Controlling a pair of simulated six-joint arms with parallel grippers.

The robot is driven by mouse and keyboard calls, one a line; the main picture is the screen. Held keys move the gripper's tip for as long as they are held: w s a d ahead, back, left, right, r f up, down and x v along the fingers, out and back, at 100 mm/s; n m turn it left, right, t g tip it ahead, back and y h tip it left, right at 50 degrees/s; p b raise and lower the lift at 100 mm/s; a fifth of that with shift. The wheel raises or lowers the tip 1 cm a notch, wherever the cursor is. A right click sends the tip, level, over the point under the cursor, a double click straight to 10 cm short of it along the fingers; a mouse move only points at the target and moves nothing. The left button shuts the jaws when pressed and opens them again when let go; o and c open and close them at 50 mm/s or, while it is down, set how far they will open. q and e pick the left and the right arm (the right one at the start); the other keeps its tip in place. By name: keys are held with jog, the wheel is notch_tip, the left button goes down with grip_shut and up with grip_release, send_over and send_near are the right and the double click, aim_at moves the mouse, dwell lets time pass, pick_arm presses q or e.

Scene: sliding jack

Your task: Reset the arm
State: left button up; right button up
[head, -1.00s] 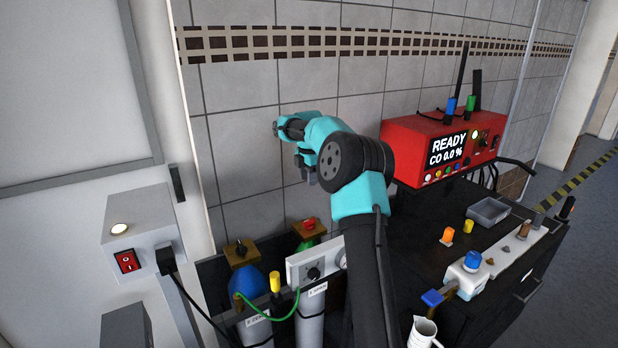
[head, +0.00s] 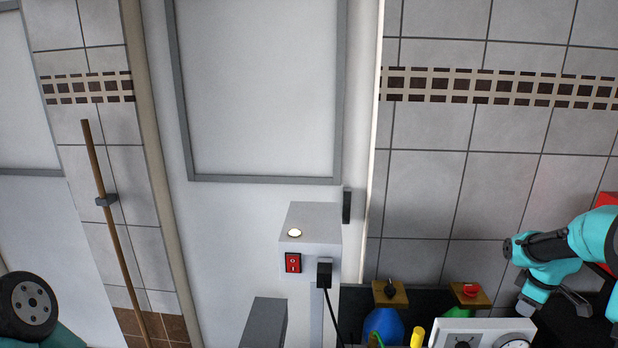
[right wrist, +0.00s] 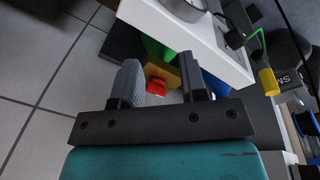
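My right gripper (head: 553,298) is at the right edge of the head view, to the right of a red knob (head: 470,291) on a brown block. In the right wrist view (right wrist: 161,78) its two grey fingers stand apart with nothing held. The red knob (right wrist: 156,86) and its yellow-brown block show beyond the gap between them. I cannot tell how far off the knob is. Only a round joint of my left arm shows at the lower left of the head view; the left gripper is out of frame.
A grey wall box with a red switch (head: 293,263) and lit lamp stands at centre. A second brown block with a black knob (head: 390,289) tops a blue cylinder (head: 384,326). A white gauge panel (head: 482,333) is at the bottom. A wooden pole (head: 108,215) leans at left.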

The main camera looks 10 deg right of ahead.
jog(key=s+a+f+m, duration=0.4)
jog(key=s+a+f, duration=0.1)
jog(key=s+f, duration=0.1)
jog(key=w+a+f+m+t+y, duration=0.1)
jog(key=w+a+f+y, duration=0.15)
jog(key=a+f, duration=0.75)
jog(key=w+a+f+m+y, duration=0.1)
jog(key=w+a+f, duration=0.45)
jog(key=a, duration=0.85)
jog(key=s+a+f, duration=0.4)
jog(key=a, duration=0.5)
jog(key=s+a+f+m+g+y, duration=0.1)
jog(key=s+a+f, duration=0.2)
jog(key=a, duration=0.6)
notch_tip(320, 180, down, 2)
jog(key=shift+s+g, duration=0.3)
jog(key=shift+s, duration=0.1)
